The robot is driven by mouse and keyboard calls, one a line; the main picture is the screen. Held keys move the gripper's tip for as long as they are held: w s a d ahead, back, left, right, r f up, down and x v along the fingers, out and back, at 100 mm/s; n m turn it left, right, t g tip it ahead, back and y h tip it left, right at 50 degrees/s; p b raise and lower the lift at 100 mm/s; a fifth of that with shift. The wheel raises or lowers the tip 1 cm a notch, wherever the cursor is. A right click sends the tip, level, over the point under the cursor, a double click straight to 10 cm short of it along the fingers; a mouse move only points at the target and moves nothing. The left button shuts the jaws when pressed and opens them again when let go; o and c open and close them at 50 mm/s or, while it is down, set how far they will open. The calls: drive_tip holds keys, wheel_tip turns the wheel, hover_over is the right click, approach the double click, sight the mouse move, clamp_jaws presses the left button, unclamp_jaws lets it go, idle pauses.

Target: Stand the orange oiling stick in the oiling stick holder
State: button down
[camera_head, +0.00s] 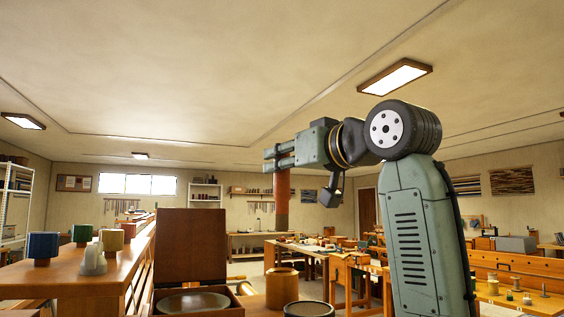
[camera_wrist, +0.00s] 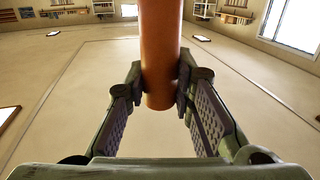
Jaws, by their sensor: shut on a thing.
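My gripper (camera_head: 280,155) is raised high in the head view and shut on the orange oiling stick (camera_head: 282,186). The stick hangs upright below the fingers, with a darker brown lower end. In the wrist view the orange stick (camera_wrist: 160,45) stands between the two finger pads of my gripper (camera_wrist: 160,88). A round wooden container (camera_head: 282,288) stands below the stick in the picture, and a dark-rimmed round vessel (camera_head: 308,310) is in front of it. I cannot tell which of them, if either, is the oiling stick holder. The stick is well above both.
An open wooden box (camera_head: 190,245) with its lid up holds a round metal dish (camera_head: 193,303). A wooden bench (camera_head: 60,277) at left carries several coloured cups. More benches stand at right and behind. The air around the raised gripper looks clear.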

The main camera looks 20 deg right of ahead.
drive_tip(key=b, duration=0.5)
hover_over(286, 227)
drive_tip(key=shift+w+a+f, duration=0.1)
drive_tip(key=shift+w+f, duration=0.15)
drive_tip(key=shift+f, duration=1.4)
drive_tip(key=shift+w+f, duration=0.2)
drive_tip(key=shift+f, duration=1.55)
drive_tip(key=shift+f+b, duration=1.5)
drive_tip(key=shift+f, duration=0.95)
drive_tip(key=c, duration=1.3)
unclamp_jaws()
drive_tip(key=shift+s, duration=0.1)
drive_tip(key=v, duration=1.2)
